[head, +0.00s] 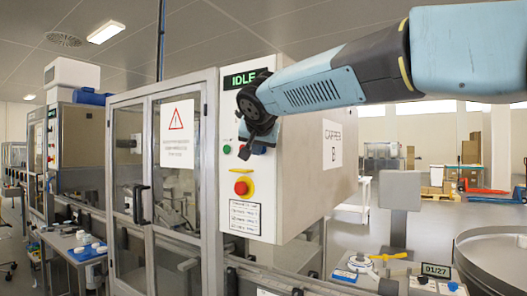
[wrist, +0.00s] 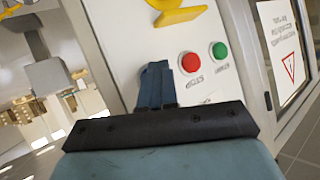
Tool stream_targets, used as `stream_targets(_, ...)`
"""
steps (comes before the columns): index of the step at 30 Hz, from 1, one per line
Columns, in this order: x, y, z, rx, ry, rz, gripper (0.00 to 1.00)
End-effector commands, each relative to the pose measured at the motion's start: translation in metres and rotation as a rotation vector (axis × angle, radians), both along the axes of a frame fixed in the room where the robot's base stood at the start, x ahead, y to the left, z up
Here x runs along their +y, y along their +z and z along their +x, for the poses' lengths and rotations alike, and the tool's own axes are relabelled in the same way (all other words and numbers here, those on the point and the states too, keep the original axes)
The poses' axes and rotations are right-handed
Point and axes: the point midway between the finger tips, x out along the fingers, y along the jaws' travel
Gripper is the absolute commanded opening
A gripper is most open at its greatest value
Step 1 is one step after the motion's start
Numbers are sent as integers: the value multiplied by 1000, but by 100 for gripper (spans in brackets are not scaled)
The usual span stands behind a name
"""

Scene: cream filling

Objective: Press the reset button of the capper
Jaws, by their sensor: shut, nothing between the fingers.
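The capper (head: 300,190) is a white cabinet whose front panel carries a lit IDLE display (head: 246,79). A green button (head: 227,149) shows at the panel's left; it also shows in the wrist view (wrist: 219,49), beside a red button (wrist: 190,62). My gripper (head: 258,146) is in front of the panel's button row, fingers shut and empty. In the wrist view its dark blue fingers (wrist: 155,72) point at the panel beside the red button and cover what lies there. I cannot tell whether they touch it. No reset button is clearly identifiable.
A red emergency stop on a yellow base (head: 242,186) sits below my gripper; its yellow part shows in the wrist view (wrist: 180,14). A glazed door with a warning sign (head: 177,134) is to the left. A round metal table (head: 490,255) stands at lower right.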

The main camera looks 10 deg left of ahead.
Motion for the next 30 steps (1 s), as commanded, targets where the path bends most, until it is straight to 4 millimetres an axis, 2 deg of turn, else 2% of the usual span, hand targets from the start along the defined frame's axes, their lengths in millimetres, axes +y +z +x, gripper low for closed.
stream_targets(13, 2, 0, -7, 1, 0, 0, 0)
stream_targets(30, 20, 0, -49, 2, 2, -1, 0)
